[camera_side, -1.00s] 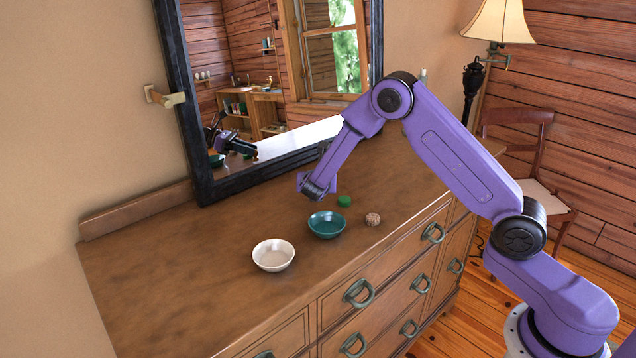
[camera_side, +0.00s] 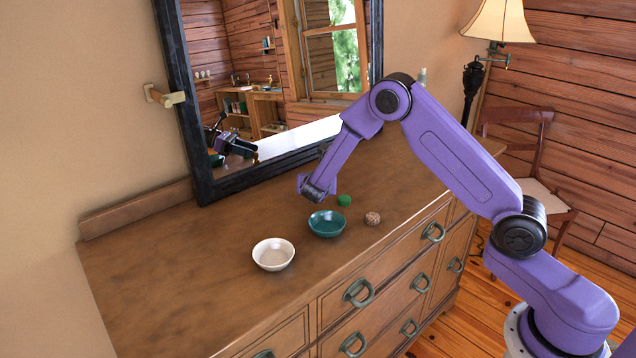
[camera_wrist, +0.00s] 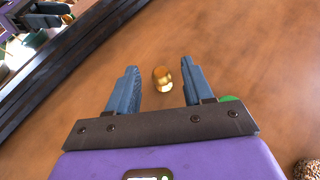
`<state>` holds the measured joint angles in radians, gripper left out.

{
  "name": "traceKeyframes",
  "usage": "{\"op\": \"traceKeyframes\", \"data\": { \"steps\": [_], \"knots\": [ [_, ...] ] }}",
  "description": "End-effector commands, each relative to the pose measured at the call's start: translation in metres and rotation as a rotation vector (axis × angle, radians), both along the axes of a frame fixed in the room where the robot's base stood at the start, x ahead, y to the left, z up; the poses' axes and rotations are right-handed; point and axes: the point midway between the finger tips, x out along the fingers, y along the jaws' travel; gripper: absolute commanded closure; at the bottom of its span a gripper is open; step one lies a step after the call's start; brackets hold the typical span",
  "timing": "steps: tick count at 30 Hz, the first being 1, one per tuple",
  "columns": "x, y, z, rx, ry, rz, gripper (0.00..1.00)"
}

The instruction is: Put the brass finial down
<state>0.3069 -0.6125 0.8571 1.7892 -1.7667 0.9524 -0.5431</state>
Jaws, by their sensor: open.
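The brass finial (camera_wrist: 162,79) is a small, shiny gold piece on the brown dresser top (camera_wrist: 240,50). My fingers are open. In the side view my gripper (camera_side: 318,189) is low over the dresser top, behind the teal bowl (camera_side: 326,224), and the finial cannot be made out there. Whether the finial's underside rests flat is too small to tell.
A green piece (camera_side: 344,201) lies just right of my gripper, and a speckled brown ball (camera_side: 372,218) is farther right. A cream bowl (camera_side: 273,255) stands front left. The dark-framed mirror (camera_side: 195,130) stands behind. The dresser's left part is clear.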

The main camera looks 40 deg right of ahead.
Motion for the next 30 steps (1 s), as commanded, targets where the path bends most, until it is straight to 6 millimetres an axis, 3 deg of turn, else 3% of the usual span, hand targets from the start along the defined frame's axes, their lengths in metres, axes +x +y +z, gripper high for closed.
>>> {"op": "traceKeyframes", "data": {
  "steps": [18, 30],
  "knots": [
    [-0.067, 0.068, 0.046, 0.0, 0.0, 0.003, 0.49],
    [-0.079, 0.076, 0.053, 0.015, -0.003, -0.008, 0.49]
  ]
}}
